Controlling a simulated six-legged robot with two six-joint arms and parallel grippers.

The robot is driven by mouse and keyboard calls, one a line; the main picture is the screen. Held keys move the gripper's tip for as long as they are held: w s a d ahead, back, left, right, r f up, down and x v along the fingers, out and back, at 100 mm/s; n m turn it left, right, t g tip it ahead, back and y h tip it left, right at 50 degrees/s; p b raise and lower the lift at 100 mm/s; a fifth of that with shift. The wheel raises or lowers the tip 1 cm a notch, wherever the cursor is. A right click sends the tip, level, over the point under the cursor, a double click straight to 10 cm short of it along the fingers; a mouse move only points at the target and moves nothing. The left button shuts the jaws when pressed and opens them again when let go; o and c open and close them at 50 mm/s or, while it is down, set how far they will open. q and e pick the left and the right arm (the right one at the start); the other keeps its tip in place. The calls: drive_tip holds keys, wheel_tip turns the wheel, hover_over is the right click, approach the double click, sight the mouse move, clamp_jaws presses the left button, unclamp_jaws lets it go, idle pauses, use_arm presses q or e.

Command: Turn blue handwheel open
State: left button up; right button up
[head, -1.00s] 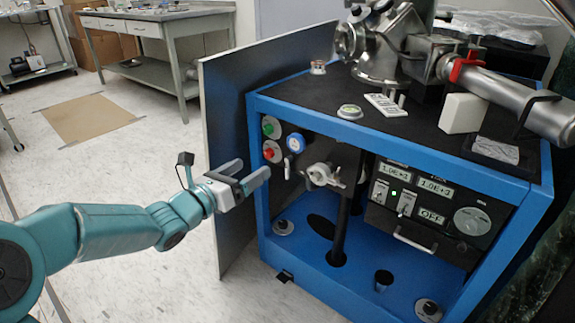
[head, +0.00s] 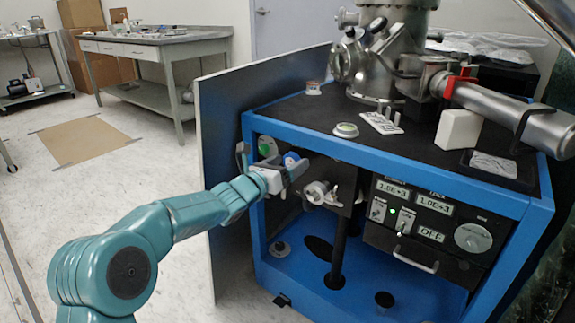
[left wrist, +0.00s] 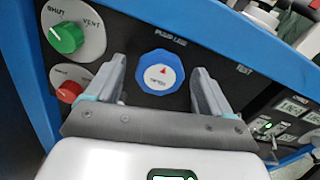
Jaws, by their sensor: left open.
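The blue handwheel (head: 291,158) is on the dark front panel of the blue-framed cart, partly hidden by my gripper in the head view. My left gripper (head: 294,170) is open in front of the panel. Its two fingers (left wrist: 160,88) stand on either side of the handwheel in the wrist view, with gaps visible. I cannot tell whether the fingertips reach around its rim. My right gripper is not in view.
A green knob (left wrist: 66,37) and a red knob (left wrist: 70,91) are left of the handwheel. A metal valve fitting (head: 320,192) and a control box (head: 420,225) are to its right. The blue frame (head: 250,215) and an open grey door (head: 222,180) stand close by.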

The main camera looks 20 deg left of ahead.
use_arm(q)
drive_tip(key=shift+w+d, duration=0.1)
drive_tip(key=shift+w, duration=0.05)
drive_tip(key=c, duration=1.1)
drive_tip(key=shift+o, duration=0.2)
